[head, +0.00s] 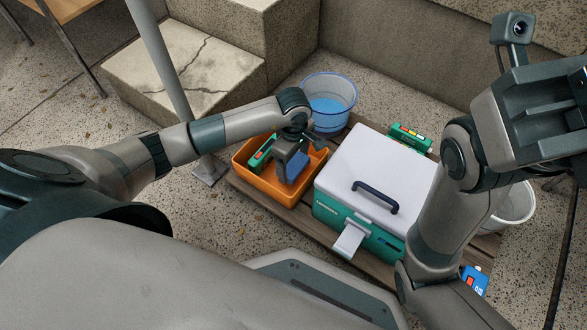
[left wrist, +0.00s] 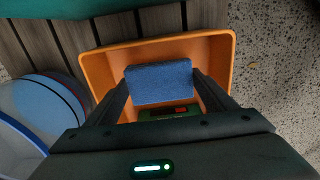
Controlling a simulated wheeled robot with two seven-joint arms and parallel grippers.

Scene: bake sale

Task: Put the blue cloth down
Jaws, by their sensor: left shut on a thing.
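The blue cloth (head: 298,166) is a folded block, held between the fingers of my left gripper (head: 288,160). The left wrist view shows the cloth (left wrist: 160,84) spanning the gap between the two fingertips of the left gripper (left wrist: 161,78). The cloth is over or inside the orange bin (head: 249,184), whose rim surrounds it in the left wrist view (left wrist: 233,60). I cannot tell whether it touches the bin floor. My right arm is raised at the right; its hand (head: 535,105) shows partly, its fingers do not.
A green item (head: 262,153) lies in the bin. A clear blue-rimmed bucket (head: 329,103) stands behind it. A white-lidded green cooler (head: 376,172) is to its right. A green device (head: 410,138), a whitish bucket (head: 516,203) and a blue item (head: 474,280) are farther right. A metal pole (head: 165,60) stands left.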

